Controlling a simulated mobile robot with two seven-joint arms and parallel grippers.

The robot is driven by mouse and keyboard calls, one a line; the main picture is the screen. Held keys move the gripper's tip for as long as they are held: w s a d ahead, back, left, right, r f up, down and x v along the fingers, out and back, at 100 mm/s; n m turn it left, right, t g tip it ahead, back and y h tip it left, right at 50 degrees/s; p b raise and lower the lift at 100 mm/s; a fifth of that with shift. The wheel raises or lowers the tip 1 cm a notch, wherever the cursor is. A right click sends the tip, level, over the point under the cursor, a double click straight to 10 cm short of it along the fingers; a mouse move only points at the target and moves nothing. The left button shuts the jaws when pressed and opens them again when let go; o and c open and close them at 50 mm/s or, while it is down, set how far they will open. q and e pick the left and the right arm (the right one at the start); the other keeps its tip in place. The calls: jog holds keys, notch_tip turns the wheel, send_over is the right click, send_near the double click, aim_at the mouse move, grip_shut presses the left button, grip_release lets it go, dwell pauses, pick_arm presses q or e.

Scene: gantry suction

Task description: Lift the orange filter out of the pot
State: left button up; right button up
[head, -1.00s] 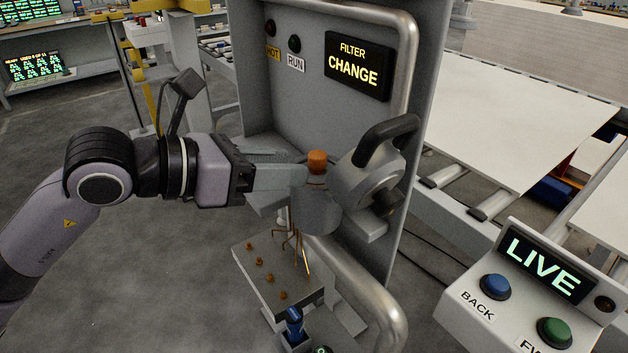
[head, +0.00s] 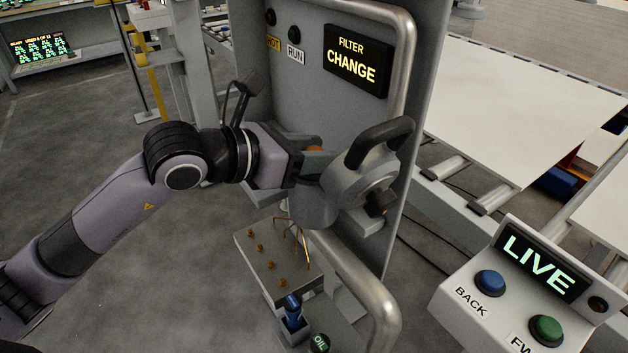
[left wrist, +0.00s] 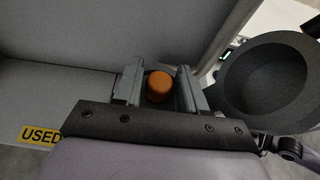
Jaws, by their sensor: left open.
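The orange filter (head: 314,149) shows only as a small patch behind my left gripper in the head view. In the left wrist view the round orange top of the filter (left wrist: 158,86) lies between the two fingers. My left gripper (left wrist: 160,88) is open around it, with a narrow gap at each side. In the head view the gripper (head: 308,163) is over the grey pot (head: 314,208), whose mouth is hidden. The grey lid (head: 362,180) with its black handle stands swung aside to the right. Its dark hollow inside (left wrist: 268,75) appears in the wrist view. My right gripper is not in view.
The grey machine panel with a "FILTER CHANGE" display (head: 357,60) stands behind the pot. A bent metal rail (head: 365,290) and a plate with brass pegs (head: 270,262) are below. A "LIVE" button box (head: 545,262) is at lower right. A "USED" label (left wrist: 40,134) shows in the wrist view.

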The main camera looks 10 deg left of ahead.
pick_arm(q)
grip_shut()
jog(key=shift+r, duration=0.1)
